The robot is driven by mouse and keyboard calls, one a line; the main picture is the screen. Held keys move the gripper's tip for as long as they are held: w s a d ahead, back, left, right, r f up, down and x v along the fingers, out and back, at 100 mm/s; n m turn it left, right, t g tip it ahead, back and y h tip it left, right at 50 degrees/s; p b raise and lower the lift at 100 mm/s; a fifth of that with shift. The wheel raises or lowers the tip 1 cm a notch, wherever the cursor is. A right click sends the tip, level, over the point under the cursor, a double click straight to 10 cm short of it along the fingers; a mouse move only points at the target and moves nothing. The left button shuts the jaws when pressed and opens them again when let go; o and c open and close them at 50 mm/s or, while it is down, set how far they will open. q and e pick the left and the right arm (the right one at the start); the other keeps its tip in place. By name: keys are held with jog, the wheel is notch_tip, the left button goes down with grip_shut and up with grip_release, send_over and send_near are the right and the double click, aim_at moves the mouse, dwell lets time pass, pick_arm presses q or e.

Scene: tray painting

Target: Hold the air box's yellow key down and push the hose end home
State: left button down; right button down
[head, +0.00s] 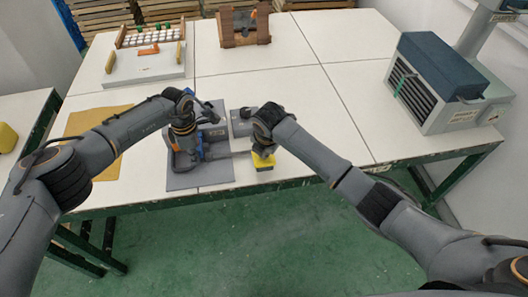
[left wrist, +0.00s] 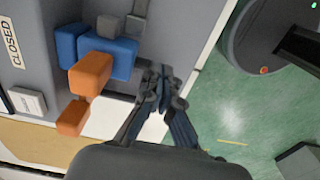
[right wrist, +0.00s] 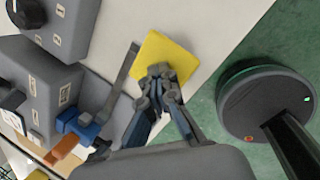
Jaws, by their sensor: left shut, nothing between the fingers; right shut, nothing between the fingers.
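The air box (head: 213,134) is a grey unit on a grey mat, partly hidden under my wrists. Its yellow key (right wrist: 168,55) is a flat square at the end of a grey bar; it also shows in the head view (head: 263,161). My right gripper (right wrist: 159,74) is shut, its fingertips over the near edge of the key; I cannot tell whether they press it. Blue and orange fittings (left wrist: 90,74) stand against the box; which piece is the hose end is unclear. My left gripper (left wrist: 161,80) is shut and empty, to the right of these fittings and apart from them.
A "CLOSED" label (left wrist: 14,42) is on the box. An ochre sheet (head: 92,125) lies to the left. A tray rack (head: 146,62), a brown stand (head: 243,28) and a vented grey machine (head: 440,85) stand further off. The table right of the key is clear.

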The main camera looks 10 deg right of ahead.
jog(key=shift+s+f, duration=0.1)
jog(key=shift+f, duration=0.05)
pick_arm(q)
notch_tip(320, 180, up, 9)
dwell(0.5)
